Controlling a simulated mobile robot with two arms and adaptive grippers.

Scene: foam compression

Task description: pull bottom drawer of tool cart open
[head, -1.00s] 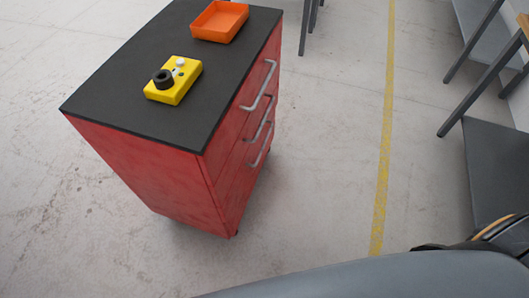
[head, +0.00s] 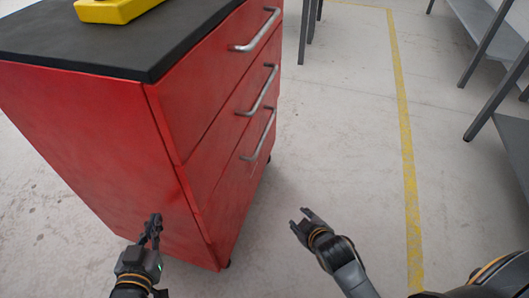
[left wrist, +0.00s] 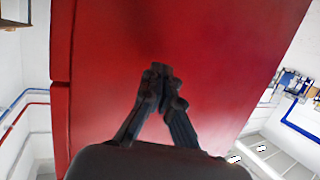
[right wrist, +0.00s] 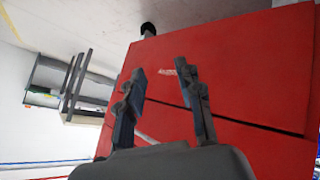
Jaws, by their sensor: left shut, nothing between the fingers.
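The red tool cart (head: 100,130) stands at the left of the head view with a black top and three drawers, all closed. The bottom drawer (head: 238,192) has a silver bar handle (head: 261,137). My left gripper (head: 153,222) is shut and empty in front of the cart's red side panel; that panel fills much of the left wrist view, behind the shut fingers (left wrist: 161,75). My right gripper (head: 299,221) is open and empty, to the right of the drawer fronts and apart from the handle. In the right wrist view its spread fingers (right wrist: 162,78) face the red cart.
A yellow block (head: 118,10) sits on the cart's black top (head: 70,45). The floor (head: 340,130) right of the cart is clear up to a yellow line (head: 404,130). Grey tables (head: 490,60) stand at the far right.

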